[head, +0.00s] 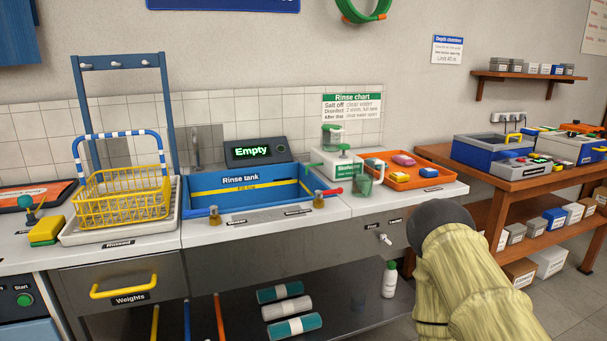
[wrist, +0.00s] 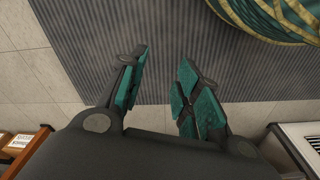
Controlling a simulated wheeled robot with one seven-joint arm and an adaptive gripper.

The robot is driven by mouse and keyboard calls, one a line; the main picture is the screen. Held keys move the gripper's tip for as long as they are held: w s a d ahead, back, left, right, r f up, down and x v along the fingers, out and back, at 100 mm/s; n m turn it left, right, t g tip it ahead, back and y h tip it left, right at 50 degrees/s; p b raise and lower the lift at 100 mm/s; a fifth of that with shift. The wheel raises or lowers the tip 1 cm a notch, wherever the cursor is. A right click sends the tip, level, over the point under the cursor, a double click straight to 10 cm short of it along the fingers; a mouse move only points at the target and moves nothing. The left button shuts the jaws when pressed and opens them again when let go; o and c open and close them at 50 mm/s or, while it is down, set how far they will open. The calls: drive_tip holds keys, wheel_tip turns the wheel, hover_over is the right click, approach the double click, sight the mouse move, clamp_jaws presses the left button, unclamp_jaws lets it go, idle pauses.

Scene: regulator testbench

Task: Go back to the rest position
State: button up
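My gripper (wrist: 160,88) shows in the wrist view with its two teal-padded fingers spread apart. Nothing is between the fingers. They point out over a dark ribbed mat (wrist: 90,40) on the tiled floor. In the head view my arm, in a pale yellow sleeve with a dark rounded joint, stands at the lower right in front of the bench. The gripper itself does not show in the head view.
The bench holds a yellow basket (head: 124,196), a blue rinse tank (head: 243,187) and an orange tray (head: 402,175). A wooden table (head: 472,178) with cases stands at the right. A white bottle (head: 389,279) stands on the lower shelf. Green and gold fabric (wrist: 275,18) shows in the wrist view.

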drive_tip(key=s+r+p, duration=0.2)
drive_tip(key=r+p, duration=0.8)
drive_tip(key=s+r+g+p, duration=0.1)
drive_tip(key=r+p, duration=0.9)
drive_tip(key=shift+s+a+r+m, duration=0.2)
drive_tip(key=shift+s+a+m, duration=0.1)
drive_tip(key=shift+s, duration=0.05)
